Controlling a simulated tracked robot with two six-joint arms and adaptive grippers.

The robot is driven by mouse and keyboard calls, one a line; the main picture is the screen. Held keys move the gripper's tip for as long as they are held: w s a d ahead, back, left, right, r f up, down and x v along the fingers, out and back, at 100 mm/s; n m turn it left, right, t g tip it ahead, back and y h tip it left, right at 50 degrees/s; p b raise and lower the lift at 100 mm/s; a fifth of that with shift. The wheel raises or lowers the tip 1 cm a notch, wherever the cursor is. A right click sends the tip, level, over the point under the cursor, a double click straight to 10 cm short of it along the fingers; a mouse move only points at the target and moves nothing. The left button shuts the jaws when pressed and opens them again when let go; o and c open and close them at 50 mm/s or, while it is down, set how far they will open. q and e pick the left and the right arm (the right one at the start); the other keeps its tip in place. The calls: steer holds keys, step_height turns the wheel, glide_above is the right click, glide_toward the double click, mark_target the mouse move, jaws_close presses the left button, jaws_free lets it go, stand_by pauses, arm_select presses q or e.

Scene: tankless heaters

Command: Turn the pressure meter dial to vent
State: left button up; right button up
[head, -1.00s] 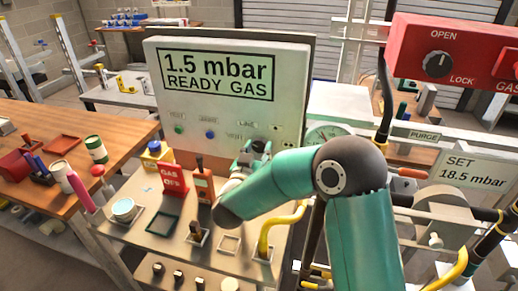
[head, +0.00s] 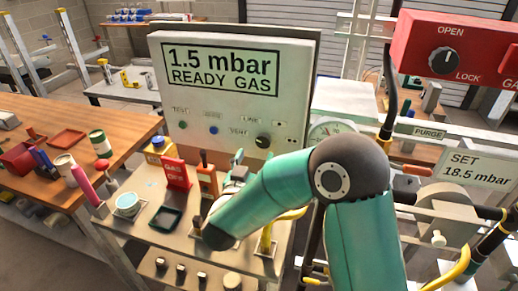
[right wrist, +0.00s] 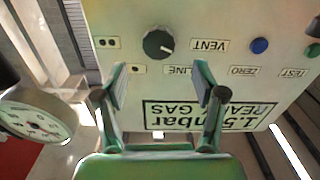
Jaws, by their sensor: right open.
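The pressure meter (head: 300,75) is a pale panel whose screen reads "1.5 mbar READY GAS". Its black round dial (head: 263,142) is at the lower right of the panel, beside the VENT label (head: 238,132) and below LINE. In the right wrist view the panel is upside down; the dial (right wrist: 158,44) shows a short white mark pointing toward the side of the VENT and LINE labels. My right gripper (head: 238,168) is below and left of the dial, apart from it. In the wrist view its fingers (right wrist: 160,82) are spread and empty. My left gripper is not seen.
A red GAS OFF sign (head: 175,174) and an orange block (head: 207,180) stand on the bench below the panel. A yellow pipe (head: 268,235) rises close to my right arm. A round gauge (right wrist: 40,120) is at the left of the wrist view.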

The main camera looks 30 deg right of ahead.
steer(key=v, duration=0.5)
steer(key=shift+s+a, duration=0.2)
steer(key=shift+a, duration=0.1)
steer(key=shift+f, duration=0.1)
